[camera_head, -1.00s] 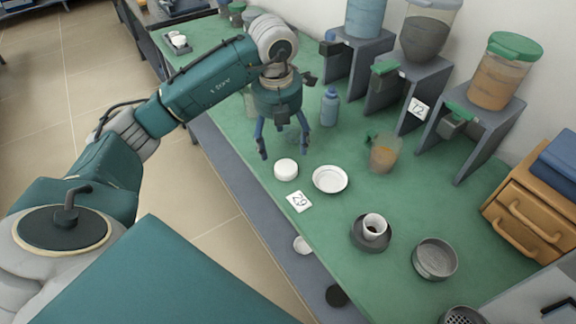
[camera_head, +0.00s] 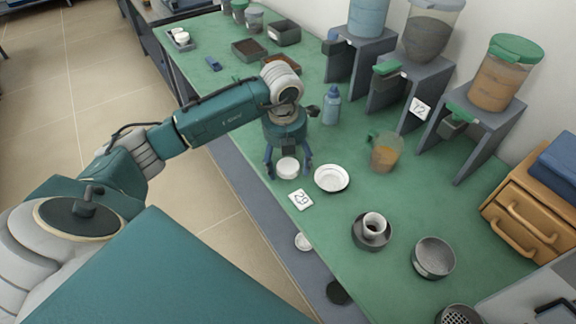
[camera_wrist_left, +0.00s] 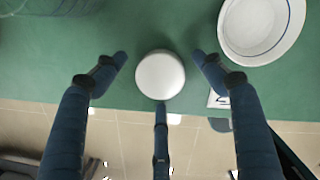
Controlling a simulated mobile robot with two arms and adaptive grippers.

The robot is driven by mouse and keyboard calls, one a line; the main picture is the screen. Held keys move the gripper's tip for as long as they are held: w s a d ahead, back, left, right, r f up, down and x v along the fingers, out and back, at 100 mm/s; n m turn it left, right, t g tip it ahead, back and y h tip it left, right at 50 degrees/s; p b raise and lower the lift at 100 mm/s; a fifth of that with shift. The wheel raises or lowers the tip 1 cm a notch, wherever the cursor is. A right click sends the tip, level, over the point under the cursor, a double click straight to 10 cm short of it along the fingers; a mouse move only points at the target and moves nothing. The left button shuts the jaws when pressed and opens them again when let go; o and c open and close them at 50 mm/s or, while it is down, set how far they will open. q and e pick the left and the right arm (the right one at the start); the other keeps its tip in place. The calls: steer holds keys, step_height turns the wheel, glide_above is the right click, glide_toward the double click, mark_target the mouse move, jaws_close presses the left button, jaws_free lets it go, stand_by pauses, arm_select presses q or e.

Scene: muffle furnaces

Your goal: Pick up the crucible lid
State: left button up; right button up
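The crucible lid, a small round white disc (camera_head: 287,169), lies on the green bench near its front edge. It also shows in the left wrist view (camera_wrist_left: 160,75), at the middle. My left gripper (camera_head: 288,173) is open and points down over the lid. Its fingers stand spread around the lid, two to the sides and one below it in the left wrist view (camera_wrist_left: 160,60). I see gaps between the side fingers and the lid; whether the third finger touches it I cannot tell. My right gripper is not in view.
A white dish (camera_head: 331,178) stands close to the right of the lid. A tag marked 29 (camera_head: 300,200) lies in front. A beaker of orange liquid (camera_head: 386,153) and a blue bottle (camera_head: 331,105) stand behind. A cup in a dark bowl (camera_head: 371,238) is further right.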

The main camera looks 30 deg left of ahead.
arm_select(q)
steer(key=c, duration=0.6)
steer(key=shift+r, duration=0.2)
